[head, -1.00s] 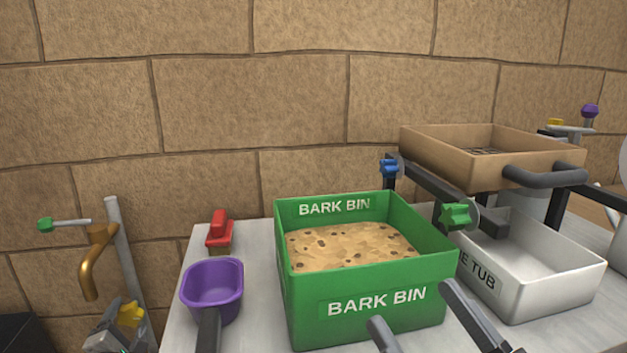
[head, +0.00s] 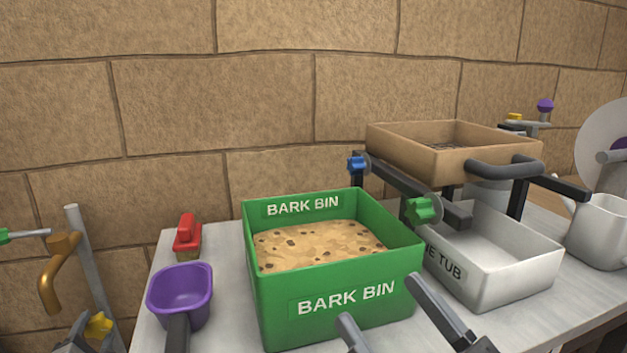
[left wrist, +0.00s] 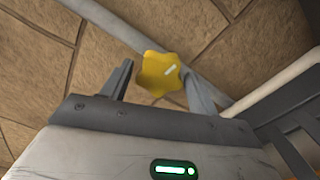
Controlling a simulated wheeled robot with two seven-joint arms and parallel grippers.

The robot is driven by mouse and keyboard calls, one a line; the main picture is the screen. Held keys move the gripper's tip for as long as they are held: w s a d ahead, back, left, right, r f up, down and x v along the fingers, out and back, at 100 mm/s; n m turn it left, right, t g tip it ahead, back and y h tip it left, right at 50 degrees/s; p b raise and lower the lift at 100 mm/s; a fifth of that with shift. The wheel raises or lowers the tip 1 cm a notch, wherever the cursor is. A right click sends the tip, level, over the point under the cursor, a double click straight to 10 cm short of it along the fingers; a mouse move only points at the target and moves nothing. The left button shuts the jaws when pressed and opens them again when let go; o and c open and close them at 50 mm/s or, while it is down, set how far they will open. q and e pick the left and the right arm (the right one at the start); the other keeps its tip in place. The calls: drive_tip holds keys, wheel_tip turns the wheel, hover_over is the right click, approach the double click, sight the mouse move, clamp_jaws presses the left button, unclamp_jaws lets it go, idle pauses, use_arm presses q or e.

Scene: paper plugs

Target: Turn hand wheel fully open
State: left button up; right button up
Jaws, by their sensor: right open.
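The yellow star-shaped hand wheel (head: 98,324) is on the grey pipe (head: 88,255) below the brass tap (head: 58,265), at the lower left of the head view. My left gripper (head: 84,344) is at the wheel, partly cut off by the bottom edge. In the left wrist view the yellow wheel (left wrist: 160,74) lies between the fingers of my left gripper (left wrist: 158,82). A gap shows at the left finger; contact at the right finger is unclear. A pale mark shows on the wheel face. My right gripper (head: 383,308) is open and empty before the green bin.
A green bark bin (head: 335,300) holds bark chips. A purple scoop (head: 180,292) and a red brush (head: 187,233) lie left of it. A brown sieve tray (head: 440,155) on a black frame stands above a white tub (head: 500,265). A jug (head: 598,232) stands at right.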

sight(96, 330)
use_arm(q)
drive_tip(key=shift+o, duration=0.7)
drive_tip(key=shift+p+v, duration=0.65)
drive_tip(key=shift+v, duration=0.25)
drive_tip(key=shift+p+v, duration=0.55)
drive_tip(key=shift+v, duration=0.6)
drive_tip(key=shift+p+v, duration=1.05)
drive_tip(key=shift+v, duration=0.95)
